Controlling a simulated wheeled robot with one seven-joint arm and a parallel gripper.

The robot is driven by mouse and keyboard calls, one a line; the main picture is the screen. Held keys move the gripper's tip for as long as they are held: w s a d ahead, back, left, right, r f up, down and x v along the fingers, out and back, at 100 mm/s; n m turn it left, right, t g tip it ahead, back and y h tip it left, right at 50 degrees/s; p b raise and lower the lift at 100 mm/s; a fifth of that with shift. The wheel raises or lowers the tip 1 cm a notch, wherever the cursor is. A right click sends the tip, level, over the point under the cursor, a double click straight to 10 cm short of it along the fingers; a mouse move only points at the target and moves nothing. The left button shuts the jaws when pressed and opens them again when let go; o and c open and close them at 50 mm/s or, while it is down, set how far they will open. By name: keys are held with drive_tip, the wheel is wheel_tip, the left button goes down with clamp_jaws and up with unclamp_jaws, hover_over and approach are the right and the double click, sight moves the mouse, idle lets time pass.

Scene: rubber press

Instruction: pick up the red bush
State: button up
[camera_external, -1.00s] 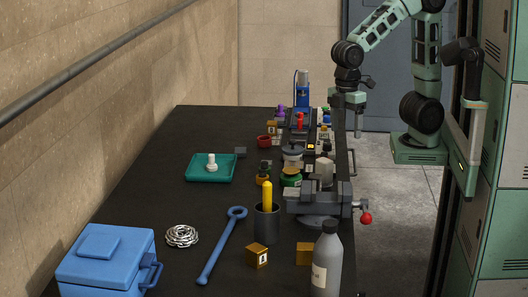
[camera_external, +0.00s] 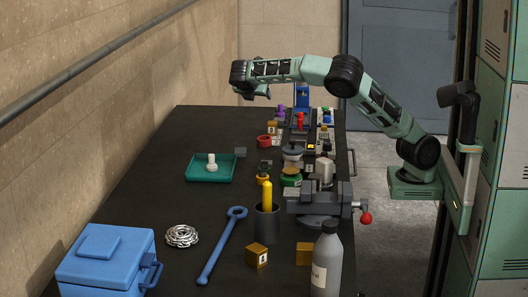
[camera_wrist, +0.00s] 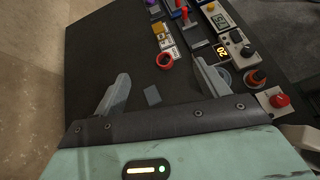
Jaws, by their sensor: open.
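The red bush (camera_external: 264,141) is a short ring standing on the black bench, left of the row of fixtures. In the wrist view the red bush (camera_wrist: 164,61) shows its dark hole facing up, between the two fingers in the picture. My gripper (camera_wrist: 160,68) is open with nothing between its fingers. In the external view my arm reaches left over the far part of the bench, with its end high above the surface, apart from the bush.
A small grey block (camera_wrist: 152,95) lies close to the bush. Numbered cards (camera_wrist: 167,42) and a row of fixtures with a red lever (camera_external: 300,118) stand to its right. A green tray (camera_external: 211,178) with a white piece is nearer. The left bench strip is mostly clear.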

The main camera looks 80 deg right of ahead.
drive_tip(key=f, duration=0.5)
drive_tip(key=w+f+h, duration=0.1)
drive_tip(key=f, duration=0.5)
drive_tip(key=d+f+n+h+b, duration=0.1)
drive_tip(key=f, duration=0.4)
drive_tip(key=shift+w+d+f+g, duration=0.1)
drive_tip(key=shift+w+f+g, duration=0.1)
drive_tip(key=shift+f+g, duration=0.15)
drive_tip(key=shift+d+f, duration=0.2)
drive_tip(key=shift+f, duration=0.1)
drive_tip(key=p, duration=0.1)
approach(264, 139)
drive_tip(key=shift+s+d+f, duration=0.45)
drive_tip(key=shift+d+f, duration=0.35)
drive_tip(key=x, duration=0.2)
drive_tip(key=p+x, duration=0.1)
drive_tip(key=x, duration=0.1)
drive_tip(key=shift+s+d+r, duration=0.1)
drive_tip(key=shift+d+r, duration=0.1)
drive_tip(key=shift+r, duration=0.1)
drive_tip(key=shift+d+f, duration=0.2)
drive_tip(key=shift+d, duration=0.2)
drive_tip(key=c, duration=1)
